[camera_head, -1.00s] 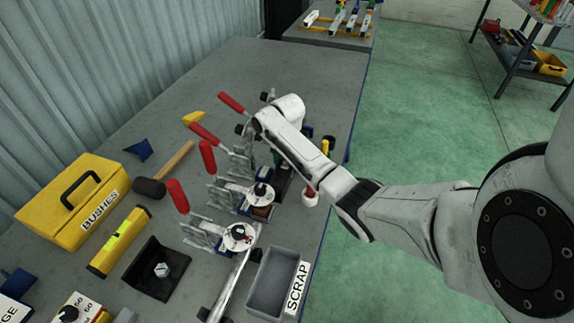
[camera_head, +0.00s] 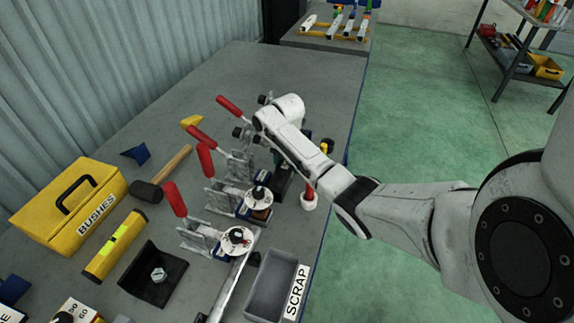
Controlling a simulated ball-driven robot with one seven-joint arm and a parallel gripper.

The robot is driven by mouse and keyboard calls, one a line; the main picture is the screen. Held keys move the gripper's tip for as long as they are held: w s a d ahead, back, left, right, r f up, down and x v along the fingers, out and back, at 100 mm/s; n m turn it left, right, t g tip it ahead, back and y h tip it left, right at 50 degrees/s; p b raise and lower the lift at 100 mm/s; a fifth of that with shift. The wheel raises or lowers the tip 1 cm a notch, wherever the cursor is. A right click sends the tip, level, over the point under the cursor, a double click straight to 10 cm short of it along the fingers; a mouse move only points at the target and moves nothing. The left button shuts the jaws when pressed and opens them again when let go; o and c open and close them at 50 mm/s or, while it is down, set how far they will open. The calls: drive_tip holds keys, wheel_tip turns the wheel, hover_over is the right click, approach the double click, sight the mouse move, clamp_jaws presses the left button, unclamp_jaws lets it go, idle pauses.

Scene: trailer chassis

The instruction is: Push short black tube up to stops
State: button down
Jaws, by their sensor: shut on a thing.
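My arm (camera_head: 293,140) reaches in from the right over the bench's right side, bending down beside a row of toggle clamps with red handles. My gripper is hidden behind the arm, so neither its fingers nor what they hold show. I cannot make out the short black tube or its stops for certain. A dark green and black part (camera_head: 282,180) lies partly under the arm, next to the clamps. The nearest clamps (camera_head: 228,243) stand left of and below the arm.
A grey SCRAP bin (camera_head: 250,300) sits at the bench's right edge. A long metal bar (camera_head: 230,288) lies beside it. A yellow BUSHES box (camera_head: 40,222), a hammer (camera_head: 146,191) and a yellow level (camera_head: 115,246) lie left. The far bench top (camera_head: 270,70) is clear.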

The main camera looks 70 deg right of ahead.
drive_tip(key=shift+w+r+b, duration=0.1)
drive_tip(key=shift+w+b, duration=0.25)
drive_tip(key=shift+w, duration=0.45)
drive_tip(key=shift+c, duration=1.2)
unclamp_jaws()
wheel_tip(320, 180, up, 11)
drive_tip(key=shift+f, duration=0.2)
